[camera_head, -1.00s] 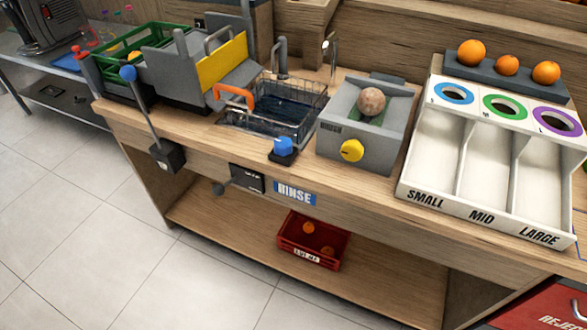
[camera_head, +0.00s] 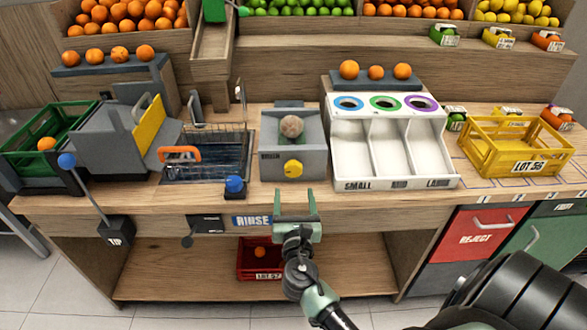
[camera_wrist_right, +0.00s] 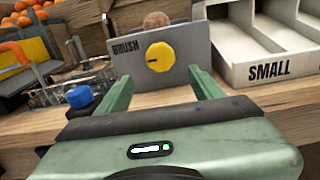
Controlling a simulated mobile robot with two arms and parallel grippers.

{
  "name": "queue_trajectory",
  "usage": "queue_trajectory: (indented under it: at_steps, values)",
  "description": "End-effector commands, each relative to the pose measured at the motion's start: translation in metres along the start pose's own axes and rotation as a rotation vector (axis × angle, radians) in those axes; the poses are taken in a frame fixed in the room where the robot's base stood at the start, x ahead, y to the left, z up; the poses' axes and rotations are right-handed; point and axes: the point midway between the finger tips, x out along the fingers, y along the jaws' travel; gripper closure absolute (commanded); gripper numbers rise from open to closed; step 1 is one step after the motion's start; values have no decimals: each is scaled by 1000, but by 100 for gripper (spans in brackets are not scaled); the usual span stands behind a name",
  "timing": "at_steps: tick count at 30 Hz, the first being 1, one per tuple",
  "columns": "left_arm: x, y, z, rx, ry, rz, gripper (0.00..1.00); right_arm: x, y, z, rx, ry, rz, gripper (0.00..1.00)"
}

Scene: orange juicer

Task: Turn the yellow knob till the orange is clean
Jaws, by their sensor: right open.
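The yellow knob (camera_head: 293,168) is on the front of the grey brush box (camera_head: 270,141). A dull brownish orange (camera_head: 291,126) sits in the top of that box. My right gripper (camera_head: 296,194) is open and empty, in front of the box and a little below the knob. In the right wrist view the knob (camera_wrist_right: 159,57) shows beyond and between the two green fingers (camera_wrist_right: 158,88), apart from them. My left gripper is not in view.
Left of the brush box are a wire basket (camera_head: 212,155) over a sink and a blue knob (camera_head: 234,185). The white sorting tray (camera_head: 350,160) stands close on the right. A yellow crate (camera_head: 480,150) is farther right. A red crate (camera_head: 259,272) sits on the lower shelf.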

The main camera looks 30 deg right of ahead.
Motion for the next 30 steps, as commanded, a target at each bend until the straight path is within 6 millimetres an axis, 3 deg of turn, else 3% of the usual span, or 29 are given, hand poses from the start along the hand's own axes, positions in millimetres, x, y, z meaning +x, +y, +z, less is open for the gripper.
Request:
queue_trajectory:
  at_steps: [3, 15, 27, 28, 30]
  values:
    - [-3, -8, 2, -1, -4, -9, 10, 8, -1, 15, -33, -30, -9, 33]
    - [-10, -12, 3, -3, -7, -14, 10, 68, -2, 14, -31, -26, -8, 33]
    - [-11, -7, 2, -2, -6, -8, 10, 78, -2, 14, -30, -25, -7, 33]
    - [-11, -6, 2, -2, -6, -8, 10, 78, -2, 14, -30, -25, -7, 36]
    - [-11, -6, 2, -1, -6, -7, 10, 78, -2, 14, -30, -25, -7, 55]
